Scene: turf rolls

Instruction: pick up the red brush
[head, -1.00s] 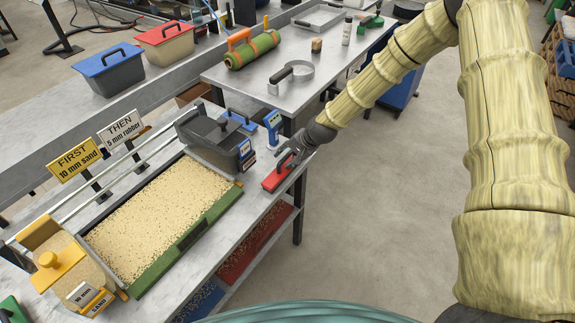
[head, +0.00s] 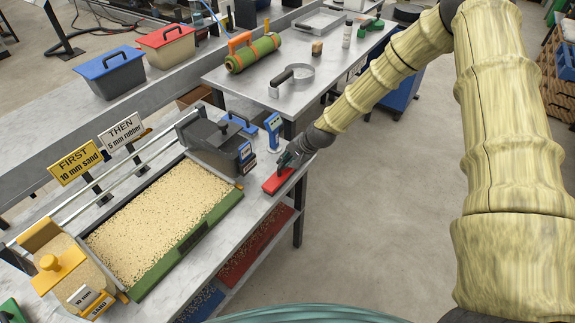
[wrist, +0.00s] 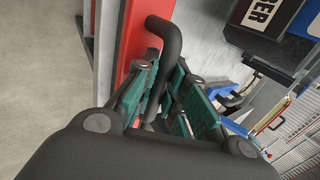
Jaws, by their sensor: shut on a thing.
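The red brush (head: 277,180) has a flat red block and a dark bar handle. It rests at the right edge of the near workbench, or very close above it; I cannot tell which. In the wrist view its red block (wrist: 137,42) lies beyond the fingers. Its dark handle (wrist: 163,32) runs down between them. My gripper (head: 287,160) is over the brush with its green-padded fingers closed around the handle. In the wrist view the gripper (wrist: 160,95) hides the lower part of the handle.
A dark hopper (head: 217,146) labelled as rubber and a blue-white device (head: 273,130) stand close left of the brush. A sand-filled tray (head: 190,240) with a green edge lies farther left. Open floor (head: 370,220) is to the right.

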